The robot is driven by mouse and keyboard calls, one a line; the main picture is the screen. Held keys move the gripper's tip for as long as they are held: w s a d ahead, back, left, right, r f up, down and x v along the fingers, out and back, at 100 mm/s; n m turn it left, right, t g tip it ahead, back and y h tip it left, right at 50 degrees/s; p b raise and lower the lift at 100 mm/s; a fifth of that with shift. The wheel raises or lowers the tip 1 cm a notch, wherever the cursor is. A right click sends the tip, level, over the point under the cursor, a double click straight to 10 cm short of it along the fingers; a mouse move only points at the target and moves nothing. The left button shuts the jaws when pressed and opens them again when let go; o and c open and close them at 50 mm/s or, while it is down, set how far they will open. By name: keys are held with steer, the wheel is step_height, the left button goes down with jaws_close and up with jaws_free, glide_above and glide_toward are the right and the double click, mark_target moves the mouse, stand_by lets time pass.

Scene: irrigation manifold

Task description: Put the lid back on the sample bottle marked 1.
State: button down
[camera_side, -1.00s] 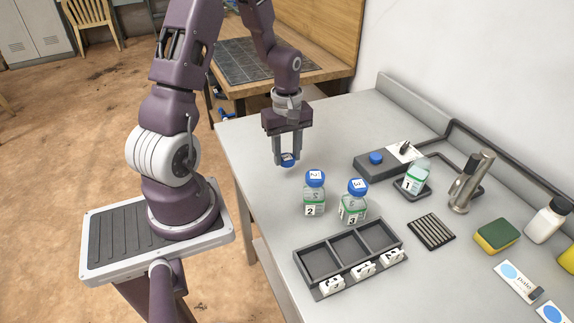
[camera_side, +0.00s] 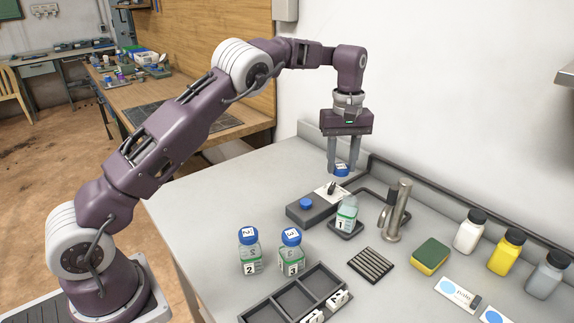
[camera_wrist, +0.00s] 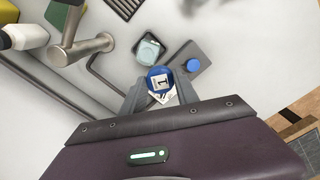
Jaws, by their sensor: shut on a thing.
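The sample bottle marked 1 (camera_side: 347,214) stands upright without a lid on a small dark pad (camera_side: 333,235). In the wrist view the bottle (camera_wrist: 149,49) shows from above, beyond the fingertips. My gripper (camera_side: 342,170) is shut on a blue lid (camera_side: 341,169) with a white label, held above the counter and higher than the bottle's mouth, a little behind it. In the wrist view the lid (camera_wrist: 158,77) sits between the fingers, and its label looks like a 1.
A dark box with a blue button (camera_side: 306,204) is left of the bottle; a metal tap (camera_side: 397,212) is close on its right. Capped bottles 2 (camera_side: 249,252) and 3 (camera_side: 291,253) stand front left. A compartment tray (camera_side: 270,308) is in front.

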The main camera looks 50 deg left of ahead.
mark_target(350, 199)
steer(key=d, duration=0.2)
steer(key=d+m, duration=0.1)
steer(key=shift+w+d, duration=0.2)
steer(key=shift+w, duration=0.15)
steer(key=shift+a+f, duration=0.1)
steer(key=shift+f, duration=2.8)
steer(key=shift+f, duration=0.15)
steer(key=shift+c, duration=1.9)
jaws_free()
